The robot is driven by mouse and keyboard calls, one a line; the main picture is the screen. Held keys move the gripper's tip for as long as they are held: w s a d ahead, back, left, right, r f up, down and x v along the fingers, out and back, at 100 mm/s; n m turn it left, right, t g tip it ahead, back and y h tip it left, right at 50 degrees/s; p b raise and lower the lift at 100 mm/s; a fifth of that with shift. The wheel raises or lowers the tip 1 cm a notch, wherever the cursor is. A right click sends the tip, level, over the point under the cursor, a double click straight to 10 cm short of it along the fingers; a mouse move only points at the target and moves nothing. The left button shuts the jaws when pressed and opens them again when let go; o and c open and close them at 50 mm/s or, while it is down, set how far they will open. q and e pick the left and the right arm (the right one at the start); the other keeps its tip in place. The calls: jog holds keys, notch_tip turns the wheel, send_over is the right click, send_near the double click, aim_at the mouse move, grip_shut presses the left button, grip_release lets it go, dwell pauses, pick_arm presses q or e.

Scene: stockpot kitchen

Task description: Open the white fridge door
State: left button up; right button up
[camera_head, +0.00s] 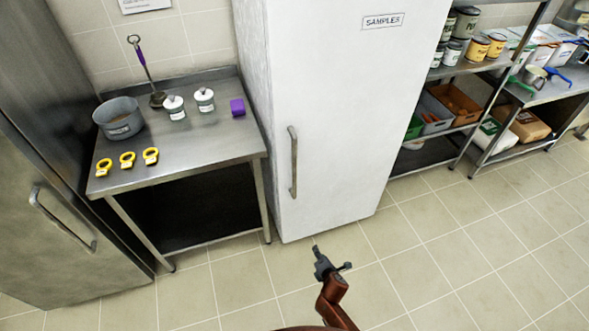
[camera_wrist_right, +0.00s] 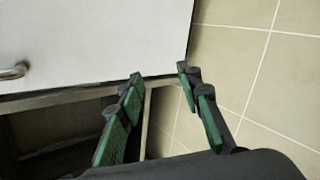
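The white fridge (camera_head: 330,110) stands in the middle of the head view with its door shut. Its long vertical metal handle (camera_head: 293,162) is on the door's left side. My right gripper (camera_head: 330,260) is below and to the right of the handle, in front of the door's lower part, and apart from the handle. In the right wrist view the gripper (camera_wrist_right: 160,72) has its green-padded fingers spread with nothing between them. The white door (camera_wrist_right: 90,40) fills that view's upper left, and one end of the handle (camera_wrist_right: 14,71) shows at the left edge. My left gripper is not in view.
A steel table (camera_head: 190,150) with a pot (camera_head: 118,118), jars and yellow-ringed items stands left of the fridge. A steel cabinet (camera_head: 50,200) is at far left. Shelves (camera_head: 465,68) with cans and bins stand right. The tiled floor (camera_head: 450,250) in front is clear.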

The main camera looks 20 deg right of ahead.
jog(key=w+a+r+n+t+b, duration=0.1)
jog(key=w+a+r+n+t, duration=0.15)
jog(key=w+r, duration=0.4)
jog(key=w+a+r+n+t, duration=0.1)
jog(key=w+r+n, duration=0.3)
jog(key=r, duration=0.6)
jog(key=n+t+h+b, duration=0.2)
jog(key=n+t, duration=0.2)
jog(key=n, duration=0.1)
send_near(295, 167)
jog(key=w, duration=0.3)
jog(key=shift+n, duration=0.25)
jog(key=w, duration=0.2)
jog(key=w+d+b, duration=0.1)
jog(key=w, duration=0.3)
jog(key=shift+w+d+f+b, duration=0.1)
jog(key=shift+w+d+b, duration=0.25)
jog(key=shift+w+d, duration=0.1)
jog(key=shift+w, duration=0.5)
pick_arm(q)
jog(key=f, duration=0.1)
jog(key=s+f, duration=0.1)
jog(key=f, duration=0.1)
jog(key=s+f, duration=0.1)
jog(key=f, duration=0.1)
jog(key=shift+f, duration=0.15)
pick_arm(e)
jog(key=shift+c, duration=0.7)
